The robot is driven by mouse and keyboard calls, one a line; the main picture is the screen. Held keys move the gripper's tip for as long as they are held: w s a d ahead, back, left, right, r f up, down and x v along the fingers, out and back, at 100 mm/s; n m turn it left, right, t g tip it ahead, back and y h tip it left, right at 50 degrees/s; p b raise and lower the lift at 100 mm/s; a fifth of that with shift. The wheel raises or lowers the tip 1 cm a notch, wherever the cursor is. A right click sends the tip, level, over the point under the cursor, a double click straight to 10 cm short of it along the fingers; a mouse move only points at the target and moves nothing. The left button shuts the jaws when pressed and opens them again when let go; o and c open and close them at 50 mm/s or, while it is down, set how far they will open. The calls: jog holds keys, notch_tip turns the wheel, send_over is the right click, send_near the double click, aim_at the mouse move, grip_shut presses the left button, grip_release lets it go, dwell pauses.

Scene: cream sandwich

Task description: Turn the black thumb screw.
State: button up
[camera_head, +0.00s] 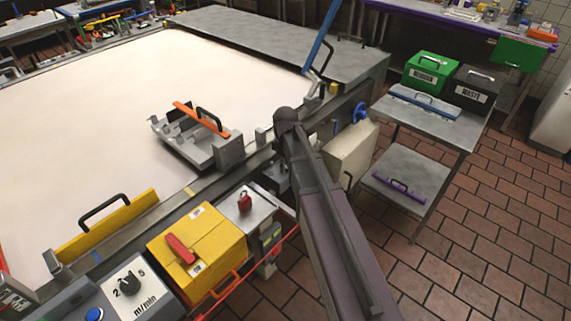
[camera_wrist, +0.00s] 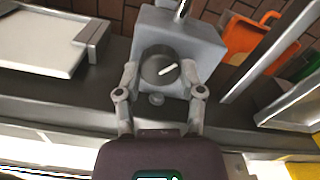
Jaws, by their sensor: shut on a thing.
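In the wrist view, the black thumb screw (camera_wrist: 153,64) is a round dark knob with a white pointer line slanting up to the right. It sits on the face of a grey block (camera_wrist: 200,42). My gripper (camera_wrist: 160,74) has one finger on each side of the knob and is shut on it. A small grey round part (camera_wrist: 156,99) shows just below the knob. In the head view, my arm hides the gripper, and I cannot make out the thumb screw.
In the head view, a wide cream sheet (camera_head: 90,130) lies left of a metal rail. A yellow box (camera_head: 197,250) is at the front.

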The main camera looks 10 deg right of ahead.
jog(key=shift+s+n, duration=0.15)
jog(key=shift+n, duration=0.75)
jog(key=o, duration=1.2)
jog(key=shift+c, duration=0.2)
